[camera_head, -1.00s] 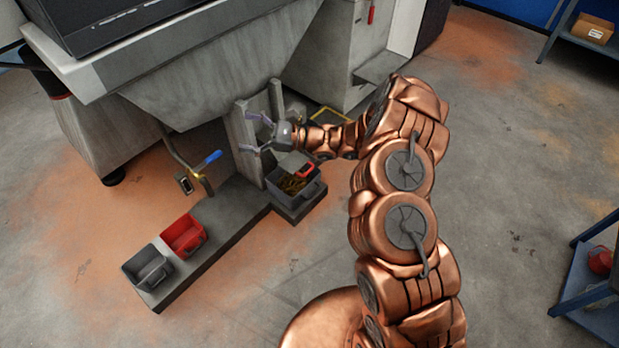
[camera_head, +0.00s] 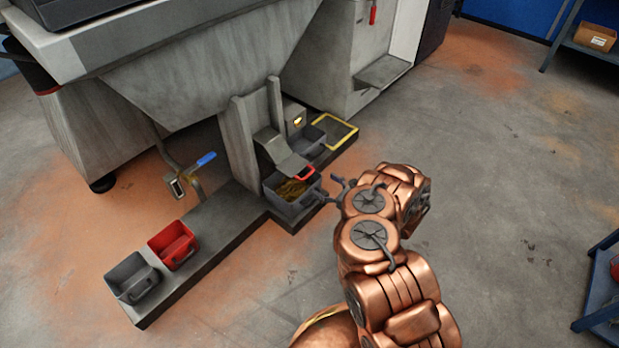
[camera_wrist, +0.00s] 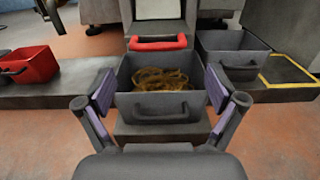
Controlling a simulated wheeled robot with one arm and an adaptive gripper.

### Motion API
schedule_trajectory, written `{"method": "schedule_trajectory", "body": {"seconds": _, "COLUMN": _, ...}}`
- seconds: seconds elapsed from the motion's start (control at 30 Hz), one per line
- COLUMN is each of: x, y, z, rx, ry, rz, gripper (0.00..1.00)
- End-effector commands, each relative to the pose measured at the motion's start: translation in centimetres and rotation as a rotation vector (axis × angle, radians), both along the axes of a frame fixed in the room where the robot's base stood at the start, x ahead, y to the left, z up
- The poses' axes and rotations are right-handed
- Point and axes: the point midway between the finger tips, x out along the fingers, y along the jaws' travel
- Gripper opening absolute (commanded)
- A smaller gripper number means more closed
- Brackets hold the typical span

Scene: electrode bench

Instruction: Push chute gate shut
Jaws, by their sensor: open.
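The chute (camera_head: 239,135) is a grey metal fitting with upright side plates under the big hopper. A sloping grey plate with a red handle (camera_head: 305,173) reaches out of it over a dark bin; this looks like the chute gate. In the wrist view the red handle (camera_wrist: 158,42) is a level bar just above the bin's back rim. The bin (camera_wrist: 163,106) holds tangled brownish strips. My gripper (camera_wrist: 160,90) is open and empty, with its purple-padded fingers either side of the bin in the picture. In the head view my gripper (camera_head: 337,187) is right of the bin, apart from the gate.
A red bin (camera_head: 173,244) and a grey bin (camera_head: 132,277) stand on the ledge at left. Another dark bin (camera_head: 308,139) and a yellow-outlined square (camera_head: 335,133) are behind. A blue-handled lever (camera_head: 206,159) sticks out at left. The floor at right is open.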

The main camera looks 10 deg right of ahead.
Motion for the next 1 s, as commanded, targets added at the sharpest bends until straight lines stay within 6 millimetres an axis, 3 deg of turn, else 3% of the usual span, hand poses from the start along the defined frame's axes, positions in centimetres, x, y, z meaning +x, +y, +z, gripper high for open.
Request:
{"method": "schedule_trajectory", "body": {"seconds": 0.5, "x": 5.3, "y": 3.9, "z": 0.0, "rx": -0.002, "ry": -0.003, "rz": 0.003, "gripper": 0.94}}
{"method": "schedule_trajectory", "body": {"seconds": 0.93, "x": 6.0, "y": 4.4, "z": 0.1, "rx": 0.0, "ry": -0.001, "rz": 0.002, "gripper": 0.94}}
{"method": "schedule_trajectory", "body": {"seconds": 1.0, "x": 6.0, "y": 4.4, "z": 0.1, "rx": 0.0, "ry": -0.001, "rz": 0.002, "gripper": 0.88}}
